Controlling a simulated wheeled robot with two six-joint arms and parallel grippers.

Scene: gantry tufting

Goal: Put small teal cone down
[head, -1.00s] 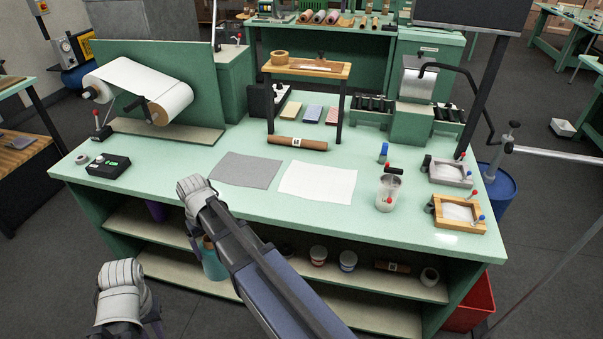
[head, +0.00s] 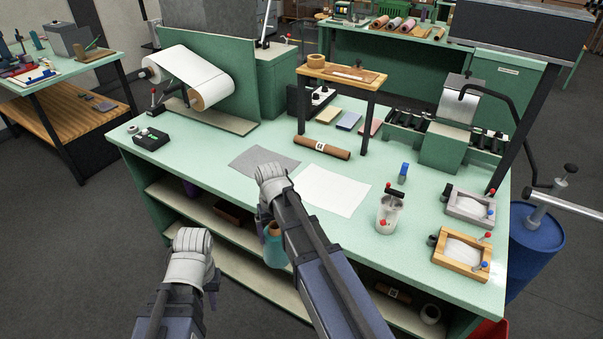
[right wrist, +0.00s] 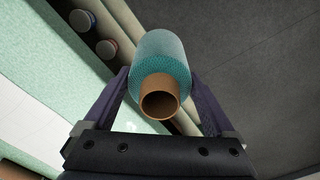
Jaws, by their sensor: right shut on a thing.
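The small teal cone (right wrist: 161,62) is a teal yarn cone on a brown cardboard core, seen core end first in the right wrist view. My right gripper (right wrist: 160,85) is shut on it, one finger on each side. In the head view the cone (head: 274,248) hangs below my right gripper (head: 268,215), in front of the table's front edge and partly hidden by my right arm. My left gripper (head: 205,275) is at the lower left, in front of the table; its fingers are too hidden to tell whether it is open or shut.
The green table (head: 235,195) holds a grey sheet (head: 262,160), a white sheet (head: 330,190), a brown roll (head: 320,148), a clear cup (head: 388,215) and two framed trays (head: 462,254) at the right. Shelves (head: 235,255) lie below. The front left tabletop is clear.

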